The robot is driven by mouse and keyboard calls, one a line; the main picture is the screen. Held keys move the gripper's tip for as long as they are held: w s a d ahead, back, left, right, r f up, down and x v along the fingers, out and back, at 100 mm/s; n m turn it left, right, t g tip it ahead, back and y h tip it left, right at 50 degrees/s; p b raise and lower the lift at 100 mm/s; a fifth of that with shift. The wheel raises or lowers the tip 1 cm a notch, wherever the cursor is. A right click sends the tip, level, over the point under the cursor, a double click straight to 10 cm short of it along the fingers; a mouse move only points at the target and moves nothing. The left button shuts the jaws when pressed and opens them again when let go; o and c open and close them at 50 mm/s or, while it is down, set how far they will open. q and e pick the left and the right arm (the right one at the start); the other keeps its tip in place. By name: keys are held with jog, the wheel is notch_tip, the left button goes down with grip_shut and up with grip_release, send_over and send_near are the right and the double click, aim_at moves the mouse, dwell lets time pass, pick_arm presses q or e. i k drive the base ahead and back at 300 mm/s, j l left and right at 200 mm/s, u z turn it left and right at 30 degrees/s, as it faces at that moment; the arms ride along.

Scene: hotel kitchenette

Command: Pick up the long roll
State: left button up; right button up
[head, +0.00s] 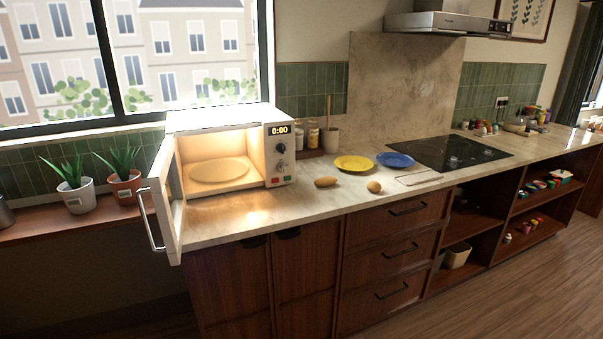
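The long roll (326,182) is a brown, elongated bread roll lying on the marble counter (270,212), to the right of the open microwave and in front of the yellow plate. A rounder, shorter roll (374,187) lies to its right, apart from it. Nothing covers either roll. Neither of my grippers is in the head view.
The microwave (279,155) is lit and empty but for its turntable; its door (165,197) swings out past the counter's front edge. A yellow plate (355,163), a blue plate (395,160) and a light board (418,177) lie nearby. The cooktop (440,152) is farther right.

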aim_at(324, 182)
jog(key=i+l+u, duration=0.5)
jog(key=l, duration=0.35)
jog(key=i+l+u, duration=0.3)
jog(key=l, duration=0.2)
jog(key=i+l+u, duration=0.25)
jog(key=l, duration=0.3)
jog(key=i+l+u, duration=0.1)
jog(key=l+u, duration=0.15)
jog(key=l, duration=0.3)
jog(key=l+u, duration=0.25)
jog(key=l, duration=0.3)
jog(key=i+l+u, duration=0.1)
jog(key=l+u, duration=0.2)
jog(key=l, duration=0.35)
